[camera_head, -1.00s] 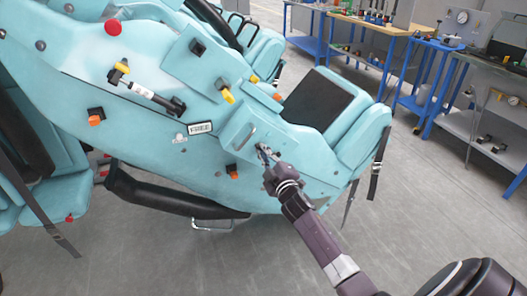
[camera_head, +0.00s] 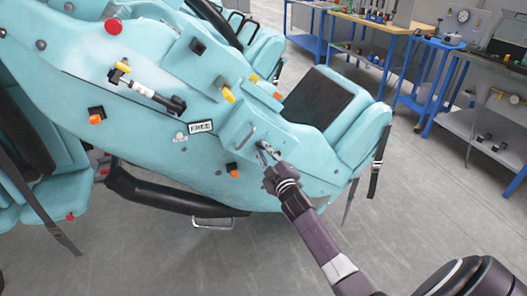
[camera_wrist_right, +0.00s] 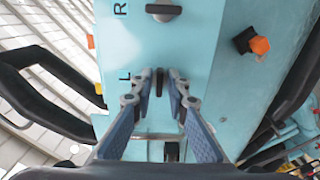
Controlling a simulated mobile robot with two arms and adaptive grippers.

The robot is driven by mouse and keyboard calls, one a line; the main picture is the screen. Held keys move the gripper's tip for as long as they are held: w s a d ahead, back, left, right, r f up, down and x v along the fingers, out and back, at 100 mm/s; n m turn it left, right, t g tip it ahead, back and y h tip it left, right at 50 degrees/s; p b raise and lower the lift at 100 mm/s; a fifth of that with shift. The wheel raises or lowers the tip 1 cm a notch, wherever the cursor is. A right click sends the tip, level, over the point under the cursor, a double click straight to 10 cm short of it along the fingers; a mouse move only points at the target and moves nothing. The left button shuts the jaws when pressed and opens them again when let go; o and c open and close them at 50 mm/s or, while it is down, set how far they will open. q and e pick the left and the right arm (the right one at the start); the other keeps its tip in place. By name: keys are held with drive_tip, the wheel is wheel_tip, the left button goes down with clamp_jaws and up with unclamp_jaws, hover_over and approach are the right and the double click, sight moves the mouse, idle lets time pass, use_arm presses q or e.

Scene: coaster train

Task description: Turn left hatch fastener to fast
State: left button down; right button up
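The left hatch fastener (camera_wrist_right: 159,82), a small dark upright bar beside the letter L, stands between the fingertips of my right gripper (camera_wrist_right: 160,80) in the right wrist view. The fingers are apart on either side of it, with small gaps visible. The other fastener (camera_wrist_right: 163,10), beside the letter R, lies crosswise at the top. In the head view my right gripper (camera_head: 265,158) is at the teal hatch panel (camera_head: 236,124) and hides most of the fastener. A small sign (camera_head: 201,127) on the teal car reads FREE. My left gripper is not in view.
A metal handle (camera_head: 245,138) stands out from the hatch. Orange-tipped knobs (camera_head: 234,171), a yellow-tipped lever (camera_head: 228,95) and a black damper (camera_head: 153,97) stick out of the car's side nearby. Workbenches (camera_head: 450,60) stand at the back right, with open floor before them.

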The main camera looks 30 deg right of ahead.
drive_tip(key=shift+o, duration=0.7)
drive_tip(key=v, duration=1.2)
